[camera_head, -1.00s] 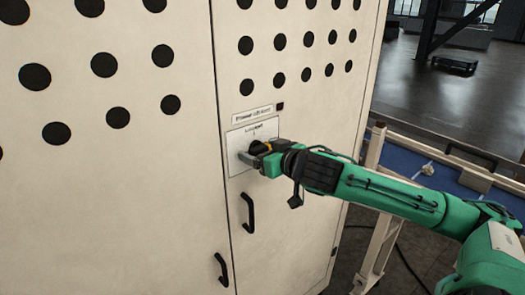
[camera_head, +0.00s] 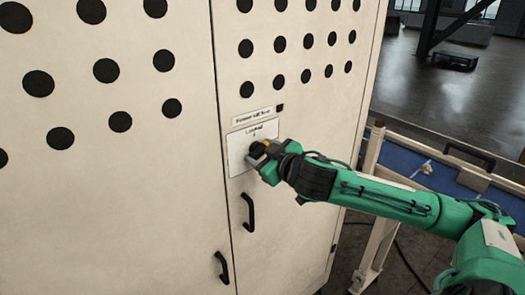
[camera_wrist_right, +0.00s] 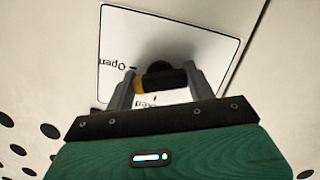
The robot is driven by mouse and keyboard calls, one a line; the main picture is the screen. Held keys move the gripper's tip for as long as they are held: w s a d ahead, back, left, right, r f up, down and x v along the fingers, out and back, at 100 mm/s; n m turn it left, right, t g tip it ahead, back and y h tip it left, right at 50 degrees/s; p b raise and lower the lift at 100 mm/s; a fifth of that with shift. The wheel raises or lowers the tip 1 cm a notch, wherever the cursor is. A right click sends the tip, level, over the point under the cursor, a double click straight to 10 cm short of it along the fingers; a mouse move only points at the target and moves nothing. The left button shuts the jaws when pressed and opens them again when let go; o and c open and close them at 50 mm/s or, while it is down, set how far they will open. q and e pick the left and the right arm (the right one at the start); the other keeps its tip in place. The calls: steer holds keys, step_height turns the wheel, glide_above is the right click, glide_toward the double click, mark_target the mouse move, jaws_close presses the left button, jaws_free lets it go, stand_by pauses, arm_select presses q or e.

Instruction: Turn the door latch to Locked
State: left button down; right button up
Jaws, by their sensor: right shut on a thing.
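The door latch is a black knob (camera_wrist_right: 160,76) with a yellow end, on a white plate (camera_wrist_right: 185,22) marked Open and, partly covered, Locked. In the head view the plate (camera_head: 238,152) sits on the cabinet's right-hand door, with Locked at its top. My right gripper (camera_head: 255,156) is at the plate, its fingers shut on the knob from both sides. In the wrist view, right gripper (camera_wrist_right: 160,88), the yellow end points left, toward the Open side and slightly down toward the Locked side. My left gripper is out of view.
Two black handles (camera_head: 248,212) (camera_head: 222,268) are on the cabinet below the latch. The tall cream cabinet (camera_head: 130,200) has round black holes. To the right stands a blue-topped table (camera_head: 410,160) behind my right arm, with open floor beyond.

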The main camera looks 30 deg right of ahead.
stand_by(0.3)
steer(key=shift+r+n+h+p, duration=0.15)
steer(key=shift+n+h+p, duration=0.25)
steer(key=shift+n, duration=0.6)
steer(key=shift+n+t, duration=0.3)
steer(key=shift+n, duration=0.7)
steer(key=shift+n+h, duration=0.3)
steer(key=shift+n, duration=0.3)
steer(key=n, duration=0.2)
steer(key=shift+n+t+p, duration=0.3)
steer(key=shift+n+t, duration=0.1)
